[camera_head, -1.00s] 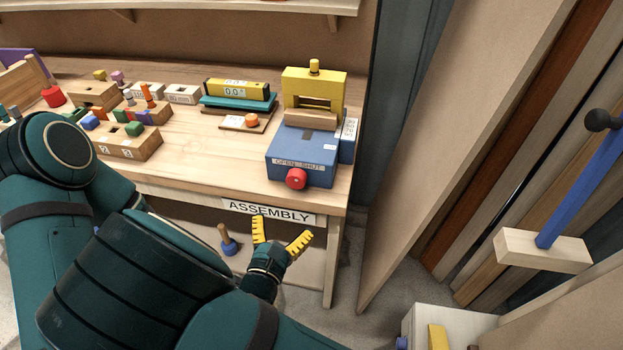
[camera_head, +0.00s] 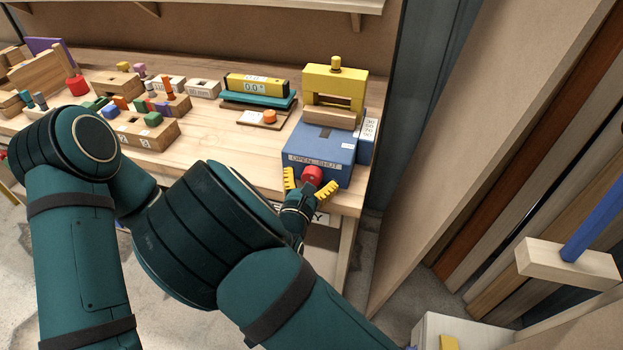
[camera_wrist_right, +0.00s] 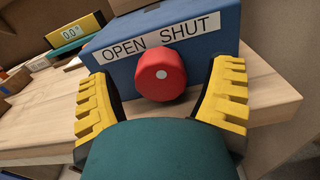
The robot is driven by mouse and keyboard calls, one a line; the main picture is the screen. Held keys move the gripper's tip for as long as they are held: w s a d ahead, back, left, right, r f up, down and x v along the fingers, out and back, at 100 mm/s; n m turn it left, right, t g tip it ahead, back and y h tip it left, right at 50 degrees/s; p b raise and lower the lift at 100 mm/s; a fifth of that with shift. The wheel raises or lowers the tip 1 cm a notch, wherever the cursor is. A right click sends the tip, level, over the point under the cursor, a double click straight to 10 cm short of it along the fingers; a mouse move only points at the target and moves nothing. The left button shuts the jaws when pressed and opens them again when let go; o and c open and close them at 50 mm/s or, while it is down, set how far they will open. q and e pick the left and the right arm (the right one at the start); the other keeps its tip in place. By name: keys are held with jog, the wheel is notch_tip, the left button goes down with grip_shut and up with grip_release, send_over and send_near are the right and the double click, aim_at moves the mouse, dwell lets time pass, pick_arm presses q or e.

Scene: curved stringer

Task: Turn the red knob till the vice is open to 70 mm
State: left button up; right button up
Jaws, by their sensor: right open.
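The red knob (camera_head: 312,175) sticks out of the front of the blue vice body (camera_head: 325,147), under the label OPEN SHUT. A yellow frame (camera_head: 335,80) stands on the vice above a pale wooden block (camera_head: 329,116). My right gripper (camera_head: 312,182) is open, its yellow fingers on either side of the knob. In the right wrist view the knob (camera_wrist_right: 160,74) sits between the spread fingers (camera_wrist_right: 162,95), with a gap on both sides. A scale with numbers (camera_head: 369,130) is on the vice's right side; I cannot read an opening from it. My left gripper is not in view.
A yellow level with a display (camera_head: 256,85) lies on a teal piece left of the vice. Wooden blocks with coloured pegs (camera_head: 140,128) stand further left on the workbench (camera_head: 225,140). A tall panel (camera_head: 450,130) rises to the right of the bench.

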jog(key=shift+w+d, duration=0.15)
jog(key=shift+w, duration=0.25)
jog(key=c, duration=1.2)
jog(key=shift+r+n+p, duration=0.15)
jog(key=shift+n+p, duration=0.45)
jog(key=shift+p, duration=0.35)
jog(key=n+p, duration=0.3)
jog(key=p, duration=0.1)
jog(key=shift+n, duration=0.3)
jog(key=shift+n+p, duration=0.5)
jog(key=shift+p, duration=0.2)
jog(key=shift+f+n+p, duration=0.2)
jog(key=shift+n+p, duration=0.3)
jog(key=shift+n, duration=0.1)
